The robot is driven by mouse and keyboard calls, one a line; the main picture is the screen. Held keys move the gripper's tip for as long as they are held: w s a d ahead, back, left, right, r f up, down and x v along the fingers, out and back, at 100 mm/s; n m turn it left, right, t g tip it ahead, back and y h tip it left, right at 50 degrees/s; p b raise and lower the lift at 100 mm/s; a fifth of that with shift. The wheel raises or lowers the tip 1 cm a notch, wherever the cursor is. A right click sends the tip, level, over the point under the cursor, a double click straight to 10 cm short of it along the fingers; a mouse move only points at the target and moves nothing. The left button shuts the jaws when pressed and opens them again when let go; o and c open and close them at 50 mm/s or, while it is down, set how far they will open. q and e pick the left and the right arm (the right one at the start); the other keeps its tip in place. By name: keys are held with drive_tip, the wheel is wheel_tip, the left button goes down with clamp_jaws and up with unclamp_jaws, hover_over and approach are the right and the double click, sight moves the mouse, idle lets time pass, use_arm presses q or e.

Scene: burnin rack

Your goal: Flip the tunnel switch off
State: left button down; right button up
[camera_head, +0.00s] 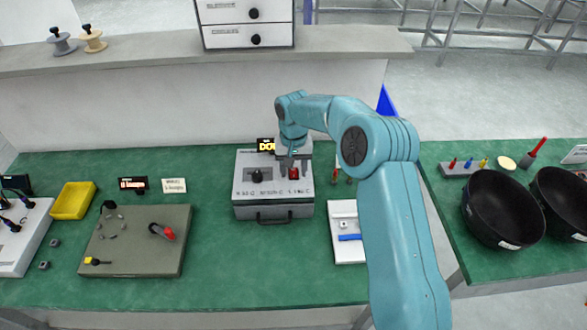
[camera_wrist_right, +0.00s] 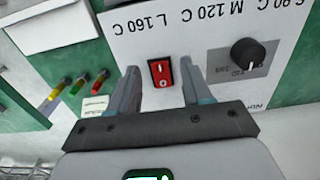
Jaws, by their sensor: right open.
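The tunnel box (camera_head: 273,212) is a grey unit with a front handle, standing on the green bench in the middle of the head view. Its top panel bears a red rocker switch (camera_head: 293,174) at the right and a black knob (camera_head: 258,175) at the left. In the right wrist view the red switch (camera_wrist_right: 161,73) sits between and just beyond the fingertips, with the knob (camera_wrist_right: 247,54) to its right. My right gripper (camera_wrist_right: 158,80) is open and empty above the panel, its fingers either side of the switch. My left gripper is not in view.
A small display (camera_head: 266,145) stands behind the box. A white tray (camera_head: 344,250) with a blue item lies to its right. A grey board (camera_head: 135,262) with a red-tipped lever and a yellow bin (camera_head: 73,200) are at left. Black bowls (camera_head: 497,212) stand at right.

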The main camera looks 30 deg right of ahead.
drive_tip(key=shift+d+f, duration=0.1)
drive_tip(key=shift+f, duration=0.6)
clamp_jaws()
drive_tip(key=p, duration=0.1)
drive_tip(key=g+p, duration=0.1)
drive_tip(key=p, duration=0.1)
drive_tip(key=shift+w+d+r+y, duration=0.15)
drive_tip(key=shift+w+r+y, duration=0.1)
drive_tip(key=shift+r+y, duration=0.15)
drive_tip(key=shift+w+f+g, duration=0.1)
drive_tip(key=shift+f+g, duration=0.1)
drive_tip(key=shift+g, duration=0.1)
drive_tip(key=shift+d+g+y+p, duration=0.1)
drive_tip(key=shift+g+y+p, duration=0.2)
